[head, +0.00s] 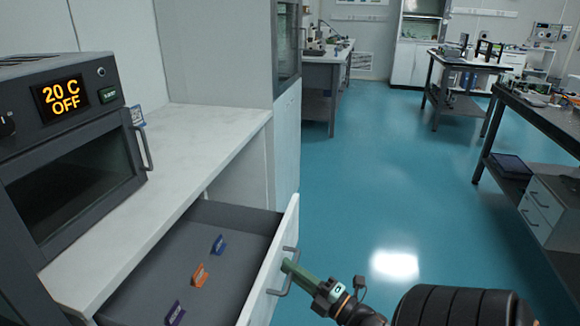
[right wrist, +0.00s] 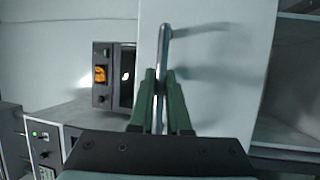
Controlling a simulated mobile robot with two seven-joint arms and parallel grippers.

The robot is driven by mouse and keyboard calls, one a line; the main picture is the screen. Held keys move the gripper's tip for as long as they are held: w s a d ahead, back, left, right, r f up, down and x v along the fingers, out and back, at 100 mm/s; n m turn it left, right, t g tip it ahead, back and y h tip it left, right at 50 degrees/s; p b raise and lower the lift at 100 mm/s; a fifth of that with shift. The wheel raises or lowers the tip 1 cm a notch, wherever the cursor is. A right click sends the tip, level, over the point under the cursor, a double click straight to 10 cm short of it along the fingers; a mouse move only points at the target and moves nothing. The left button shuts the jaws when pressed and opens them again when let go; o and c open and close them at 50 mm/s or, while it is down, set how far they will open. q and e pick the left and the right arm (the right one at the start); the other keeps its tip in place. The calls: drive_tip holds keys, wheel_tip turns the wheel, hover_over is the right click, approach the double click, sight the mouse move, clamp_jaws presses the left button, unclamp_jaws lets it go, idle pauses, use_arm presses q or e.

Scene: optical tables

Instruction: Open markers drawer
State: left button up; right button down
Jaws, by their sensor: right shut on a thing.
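The drawer (head: 225,218) under the white counter is pulled well out, with its grey inside showing. Several small markers lie apart on its floor: a blue one (head: 218,245), an orange one (head: 200,275) and a purple one (head: 175,314). The drawer's metal handle (head: 283,275) is on its white front. My right gripper (head: 290,268) is at this handle with its green fingers. In the right wrist view the green fingers (right wrist: 160,105) are shut on the handle bar (right wrist: 165,50). My left gripper is not in view.
A dark oven (head: 70,150) reading "20 C OFF" stands on the white counter (head: 190,140). A tall cabinet (head: 235,60) rises behind the drawer. Open blue floor (head: 390,170) lies to the right, with a dark table (head: 545,110) at the right edge.

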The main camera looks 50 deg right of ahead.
drive_tip(key=c, duration=0.9)
unclamp_jaws()
drive_tip(key=s, duration=0.4)
drive_tip(key=s+f, duration=0.1)
drive_tip(key=s, duration=0.3)
drive_tip(key=s+f, duration=0.1)
drive_tip(key=s, duration=0.3)
drive_tip(key=shift+s+f+b, duration=0.15)
drive_tip(key=shift+s+b, duration=0.05)
drive_tip(key=shift+b, duration=0.1)
